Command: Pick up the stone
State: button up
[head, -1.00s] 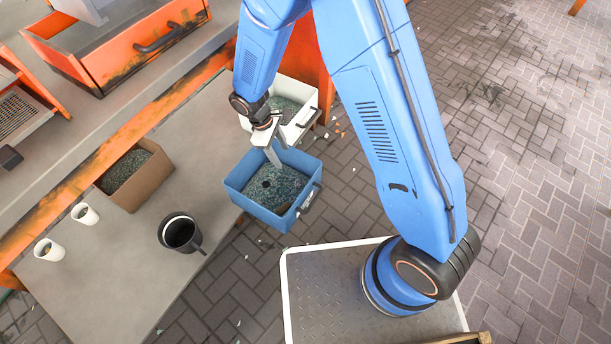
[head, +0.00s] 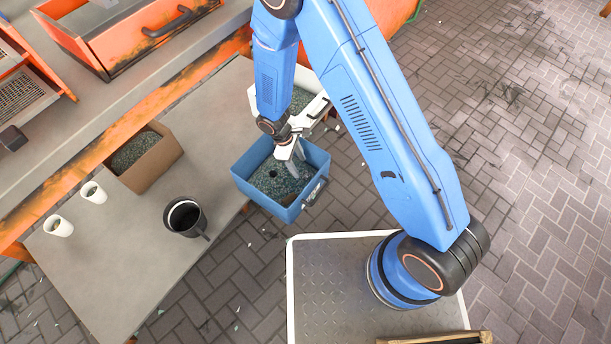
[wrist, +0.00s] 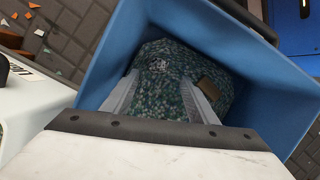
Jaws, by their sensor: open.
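A blue bin (head: 262,200) holds green-grey plastic flakes, and it also fills much of the wrist view (wrist: 115,50). On the flakes lies a small dark, pale-speckled lump (wrist: 159,65), which looks like the stone. It shows as a dark spot in the head view (head: 272,173). My gripper (head: 294,170) points down into the bin, to the right of the lump in the head view. In the wrist view my gripper (wrist: 163,88) is open, with nothing between its fingers, and the lump sits just beyond the tips. Whether the fingertips touch the flakes I cannot tell.
A flat brown piece (wrist: 208,88) lies on the flakes near the right finger. The bin's walls stand close around my gripper. A white bin (head: 300,98) is behind. A cardboard box (head: 150,165), a black mug (head: 185,217) and white cups (head: 93,192) stand on the table.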

aim_at(305, 174)
jog(key=shift+d+x, duration=0.2)
jog(key=shift+x, duration=3.25)
jog(key=shift+w, duration=0.1)
jog(key=shift+r, duration=0.1)
jog(key=c, duration=1.2)
jog(key=shift+o, duration=0.2)
